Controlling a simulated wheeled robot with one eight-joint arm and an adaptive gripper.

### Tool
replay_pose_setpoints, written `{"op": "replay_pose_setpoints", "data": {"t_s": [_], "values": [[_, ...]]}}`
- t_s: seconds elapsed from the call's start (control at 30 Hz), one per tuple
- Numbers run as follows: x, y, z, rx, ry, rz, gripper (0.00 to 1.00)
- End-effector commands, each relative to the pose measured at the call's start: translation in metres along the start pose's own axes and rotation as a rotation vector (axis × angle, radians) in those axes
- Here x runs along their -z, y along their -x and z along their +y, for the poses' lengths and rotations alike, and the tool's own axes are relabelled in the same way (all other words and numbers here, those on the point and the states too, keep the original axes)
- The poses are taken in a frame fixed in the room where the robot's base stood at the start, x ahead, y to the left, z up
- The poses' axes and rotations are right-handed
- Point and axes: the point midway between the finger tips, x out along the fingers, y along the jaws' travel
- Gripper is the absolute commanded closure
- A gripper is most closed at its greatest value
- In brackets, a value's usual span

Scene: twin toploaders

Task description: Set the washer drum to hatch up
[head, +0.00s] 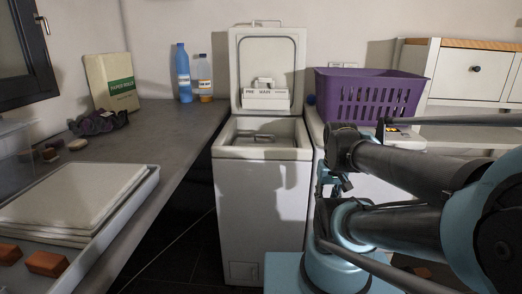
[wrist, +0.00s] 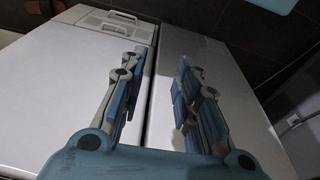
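The washer (head: 262,205) is a white toploader in the middle of the head view. Its lid (head: 268,62) stands open, upright at the back, with a dispenser (head: 266,95) on its inner side. Grey metal (head: 262,138) shows in the top opening, but most of the drum is hidden below the rim and I cannot tell where its hatch faces. In the wrist view my gripper (wrist: 157,63) is open with nothing between its fingers. It is over two white appliance surfaces with a dark gap between them. My gripper is not clear in the head view.
A purple basket (head: 368,97) sits on the second white toploader (head: 318,128), close right of the washer. My arm crosses in front of that machine. A grey counter (head: 170,140) runs along the left, with a blue bottle (head: 183,74) and a tray (head: 140,190).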

Motion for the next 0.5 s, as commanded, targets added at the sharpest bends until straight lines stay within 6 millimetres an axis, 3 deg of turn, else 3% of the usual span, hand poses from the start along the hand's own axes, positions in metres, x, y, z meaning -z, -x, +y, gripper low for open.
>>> {"op": "replay_pose_setpoints", "data": {"t_s": [0.13, 0.27, 0.5], "values": [[0.0, 0.0, 0.0, 0.0, 0.001, 0.0, 0.7], [-0.001, 0.014, -0.002, 0.002, 0.033, 0.008, 0.7], [0.051, 0.057, -0.017, 0.016, 0.243, -0.021, 0.7]]}}
